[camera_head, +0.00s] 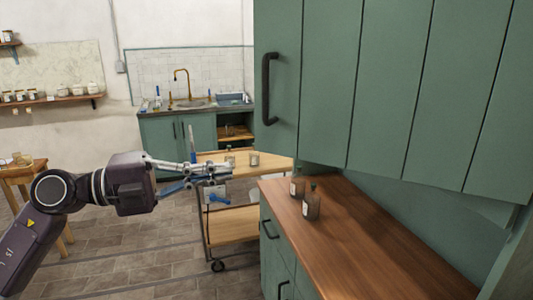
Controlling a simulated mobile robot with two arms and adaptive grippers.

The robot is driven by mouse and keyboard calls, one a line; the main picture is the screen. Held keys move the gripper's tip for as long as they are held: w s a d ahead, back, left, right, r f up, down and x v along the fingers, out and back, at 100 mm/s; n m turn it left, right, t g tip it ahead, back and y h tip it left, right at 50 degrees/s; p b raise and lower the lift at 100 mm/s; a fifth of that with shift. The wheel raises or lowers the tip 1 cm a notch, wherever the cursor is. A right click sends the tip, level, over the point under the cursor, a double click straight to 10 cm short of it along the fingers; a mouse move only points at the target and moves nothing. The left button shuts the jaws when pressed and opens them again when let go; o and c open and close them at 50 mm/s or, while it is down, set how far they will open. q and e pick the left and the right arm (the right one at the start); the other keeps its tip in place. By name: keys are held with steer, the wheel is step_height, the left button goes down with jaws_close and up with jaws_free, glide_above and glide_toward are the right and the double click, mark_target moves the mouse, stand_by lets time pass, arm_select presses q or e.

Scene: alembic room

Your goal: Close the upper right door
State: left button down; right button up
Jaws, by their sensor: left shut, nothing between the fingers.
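The upper door (390,80) is a large green planked panel that fills the upper right of the head view. Its black bar handle (268,90) is near its left edge. Its lower edge hangs above a wooden counter, and I cannot tell exactly how far open it stands. My left gripper (222,172) is shut and empty, left of the door and lower than the handle in the picture, apart from both. My right gripper is not in view.
Two small brown bottles (311,205) stand on the wooden counter (350,250) below the door. A wooden cart (232,225) on wheels stands behind my left gripper, with small jars on top. A green sink cabinet (160,138) is at the back. Tiled floor is free at the lower left.

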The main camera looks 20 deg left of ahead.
mark_target(286, 156)
arm_select(q)
steer(key=w+d+p, duration=0.1)
steer(key=w+d, duration=0.1)
steer(key=w+d+p, duration=0.2)
steer(key=w, duration=0.1)
steer(key=w+d+p, duration=0.2)
steer(key=w, duration=0.1)
steer(key=shift+w+d, duration=0.15)
steer(key=shift+d, duration=0.25)
